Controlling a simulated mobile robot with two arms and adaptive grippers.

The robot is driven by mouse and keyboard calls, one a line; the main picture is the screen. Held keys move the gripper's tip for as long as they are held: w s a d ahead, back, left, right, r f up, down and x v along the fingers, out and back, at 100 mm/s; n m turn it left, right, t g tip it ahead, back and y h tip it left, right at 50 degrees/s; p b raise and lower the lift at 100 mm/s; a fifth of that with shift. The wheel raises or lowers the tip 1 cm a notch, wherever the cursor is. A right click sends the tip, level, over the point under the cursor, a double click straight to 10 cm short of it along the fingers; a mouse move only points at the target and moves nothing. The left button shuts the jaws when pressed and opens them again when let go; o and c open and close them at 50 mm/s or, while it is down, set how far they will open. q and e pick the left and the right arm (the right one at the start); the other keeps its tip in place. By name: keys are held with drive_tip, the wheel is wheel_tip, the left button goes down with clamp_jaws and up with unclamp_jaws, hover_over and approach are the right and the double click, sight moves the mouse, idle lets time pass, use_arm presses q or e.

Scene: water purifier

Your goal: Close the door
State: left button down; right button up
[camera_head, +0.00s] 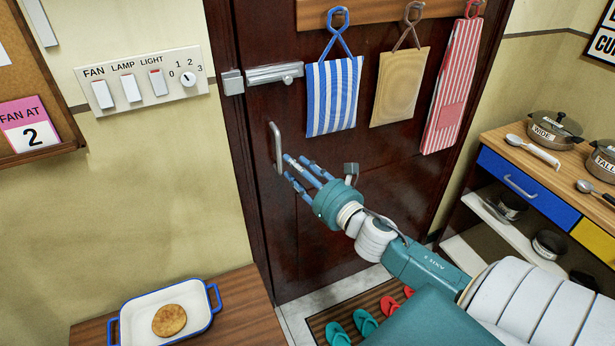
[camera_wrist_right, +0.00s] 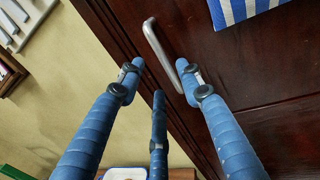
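The dark brown door (camera_head: 340,220) stands at the centre of the head view, in line with its frame (camera_head: 240,150). I cannot tell whether it is fully shut. A metal pull handle (camera_head: 274,146) is on the door's left side, and it shows in the right wrist view (camera_wrist_right: 156,40). A sliding bolt (camera_head: 273,73) sits above the handle. My right gripper (camera_head: 293,168) has its blue fingers spread at the lower part of the handle, to its right. It is open and empty; I cannot tell whether it touches the handle. My left gripper is not in view.
A striped blue bag (camera_head: 334,95), a tan bag (camera_head: 400,85) and a red-striped bag (camera_head: 452,90) hang on the door. A cabinet with pots (camera_head: 555,130) stands right. Slippers (camera_head: 365,321) lie on a mat. A tray (camera_head: 135,304) with a flatbread is lower left.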

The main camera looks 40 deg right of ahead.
drive_tip(key=shift+s, duration=2.35)
drive_tip(key=s+d+f+m+g+h, duration=0.15)
drive_tip(key=f+m, duration=0.35)
drive_tip(key=f, duration=0.7)
drive_tip(key=s+d+f+m+g+h, duration=0.1)
drive_tip(key=s+d+f+m+g, duration=0.2)
drive_tip(key=f+m, duration=0.55)
drive_tip(key=s+a+f+m+g, duration=0.15)
drive_tip(key=s+f, duration=0.25)
drive_tip(key=f, duration=0.6)
drive_tip(key=s+a+f+m+g, duration=0.1)
drive_tip(key=s+f+m+g, duration=0.2)
drive_tip(key=f, duration=0.7)
drive_tip(key=s+a+f+m+g+y, duration=0.1)
drive_tip(key=s+a+f+m+g, duration=0.2)
drive_tip(key=s+f, duration=0.4)
drive_tip(key=s+a+f+m+y, duration=0.1)
drive_tip(key=s+a+f+m, duration=0.25)
drive_tip(key=s+f, duration=0.3)
drive_tip(key=s+a+f+m+g, duration=0.2)
drive_tip(key=s+a+f+m, duration=0.2)
drive_tip(key=s, duration=0.6)
drive_tip(key=s+a+f+m+g, duration=0.3)
drive_tip(key=s+a+f+m, duration=0.1)
drive_tip(key=s+a, duration=0.3)
drive_tip(key=s+m+y, duration=0.1)
drive_tip(key=s, duration=0.1)
drive_tip(key=shift+s+f, duration=0.35)
drive_tip(key=shift+f, duration=0.05)
